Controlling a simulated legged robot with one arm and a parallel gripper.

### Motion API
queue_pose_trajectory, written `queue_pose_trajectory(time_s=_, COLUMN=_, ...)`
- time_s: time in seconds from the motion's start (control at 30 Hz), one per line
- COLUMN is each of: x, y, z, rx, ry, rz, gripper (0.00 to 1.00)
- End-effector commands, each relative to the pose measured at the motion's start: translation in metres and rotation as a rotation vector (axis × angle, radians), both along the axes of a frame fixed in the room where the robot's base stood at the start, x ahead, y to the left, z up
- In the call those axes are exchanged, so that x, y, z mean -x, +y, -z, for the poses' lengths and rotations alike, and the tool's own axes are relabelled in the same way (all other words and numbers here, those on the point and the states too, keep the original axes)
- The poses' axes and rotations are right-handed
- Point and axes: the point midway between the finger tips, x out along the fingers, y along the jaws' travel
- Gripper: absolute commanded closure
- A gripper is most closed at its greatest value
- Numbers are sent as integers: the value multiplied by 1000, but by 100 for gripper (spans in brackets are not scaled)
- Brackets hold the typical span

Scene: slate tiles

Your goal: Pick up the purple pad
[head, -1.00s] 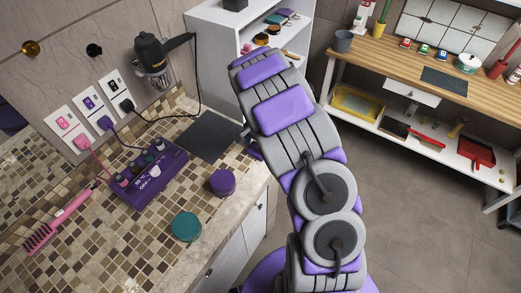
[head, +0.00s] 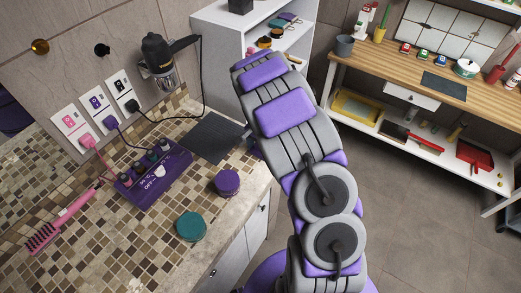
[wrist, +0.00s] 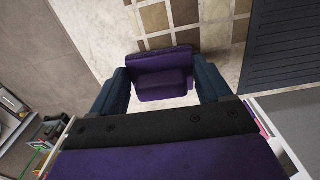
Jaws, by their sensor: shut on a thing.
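The purple pad (wrist: 160,62) is a dark purple block with a raised step, seen in the wrist view beyond the black and purple body of my gripper. My gripper (wrist: 164,88) has one dark blue finger on each side of the pad and is shut on it. Tiled and pale stone counter surface shows behind the pad; whether the pad touches it I cannot tell. In the head view my arm hides most of the gripper, and only a small purple part shows by the counter's edge, which I cannot identify.
The tiled counter holds a dark mat (head: 214,137), a purple round tin (head: 227,182), a teal tin (head: 191,226), a purple power box (head: 152,173) and a pink brush (head: 62,222). A hair dryer (head: 157,57) hangs above.

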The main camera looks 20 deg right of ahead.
Motion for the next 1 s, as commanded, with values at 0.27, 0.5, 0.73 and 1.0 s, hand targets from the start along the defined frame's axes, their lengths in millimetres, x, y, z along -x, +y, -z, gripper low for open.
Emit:
queue_pose_trajectory(time_s=0.27, x=2, y=-3, z=-13, rx=-6, ry=2, rz=1, gripper=52)
queue_pose_trajectory(time_s=0.5, x=7, y=-2, z=-38, rx=-1, ry=0, rz=1, gripper=52)
queue_pose_trajectory(time_s=0.73, x=37, y=-3, z=-40, rx=-1, ry=2, rz=1, gripper=52)
queue_pose_trajectory(time_s=1.0, x=83, y=-7, z=-44, rx=-6, ry=4, rz=2, gripper=52)
